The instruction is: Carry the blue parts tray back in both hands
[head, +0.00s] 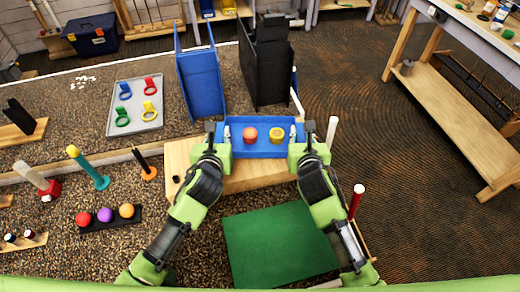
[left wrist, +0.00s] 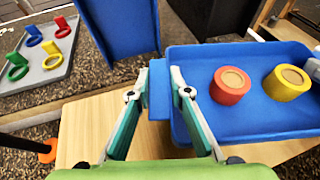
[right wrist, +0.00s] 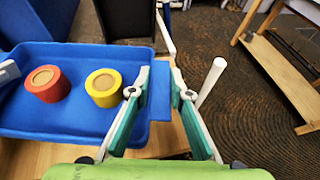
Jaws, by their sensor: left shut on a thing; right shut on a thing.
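The blue parts tray (head: 262,151) is between my two grippers over a light wooden block or board, with a red roll (head: 250,135) and a yellow roll (head: 277,135) standing in it. My left gripper (head: 220,135) is shut on the tray's left handle tab, which shows in the left wrist view (left wrist: 159,90). My right gripper (head: 300,135) is shut on the right handle tab, seen in the right wrist view (right wrist: 160,90). The tray looks level. I cannot tell whether its underside touches the wood.
A blue upright bin (head: 203,85) and a black one (head: 265,65) stand just behind the tray. The wooden board (head: 240,178) lies under it. A grey tray with coloured rings (head: 135,105) is at left. A green mat (head: 275,245) lies in front. A wooden bench (head: 450,105) is at right.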

